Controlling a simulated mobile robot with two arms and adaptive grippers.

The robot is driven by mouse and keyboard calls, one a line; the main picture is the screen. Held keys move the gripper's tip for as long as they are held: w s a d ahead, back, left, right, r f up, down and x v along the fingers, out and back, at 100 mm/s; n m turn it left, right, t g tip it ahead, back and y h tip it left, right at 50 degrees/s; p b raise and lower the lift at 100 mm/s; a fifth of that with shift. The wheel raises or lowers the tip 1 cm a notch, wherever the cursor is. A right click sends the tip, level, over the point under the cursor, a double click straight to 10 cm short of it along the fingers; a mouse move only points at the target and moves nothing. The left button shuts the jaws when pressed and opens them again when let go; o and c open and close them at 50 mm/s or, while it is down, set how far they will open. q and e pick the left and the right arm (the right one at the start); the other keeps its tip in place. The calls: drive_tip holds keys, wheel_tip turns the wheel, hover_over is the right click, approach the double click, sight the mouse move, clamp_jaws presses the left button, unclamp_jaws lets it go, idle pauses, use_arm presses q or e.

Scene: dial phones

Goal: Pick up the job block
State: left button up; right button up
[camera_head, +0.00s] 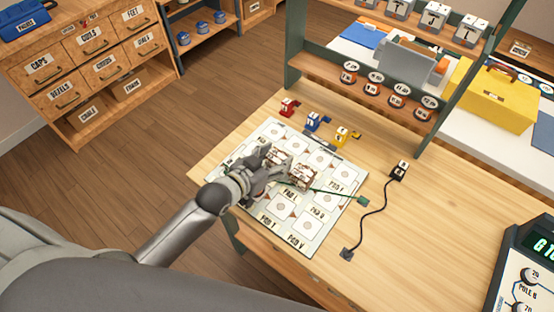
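My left gripper (272,164) reaches in from the lower left over a pale mat (318,238) on the wooden workbench. A brown-and-white block (302,176) sits on the mat just right of its fingers. More of a similar brown-and-white thing (277,157) shows between and behind the fingers, partly hidden by them. The markings are too small to read, so I cannot tell which is the job block. Whether the fingers touch or grip anything is unclear. My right gripper is not in view.
Red (288,107), blue (313,121) and yellow (341,135) pieces stand behind the mat. A green-tipped cord crosses it. A black cable (374,210) lies to its right. A dial device (527,275) is at the lower right. A shelf rack (345,82) rises behind. The right bench is mostly clear.

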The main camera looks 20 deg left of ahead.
use_arm(q)
drive_tip(key=c, duration=0.5)
drive_tip(key=shift+c, duration=0.2)
drive_tip(key=shift+r, duration=0.1)
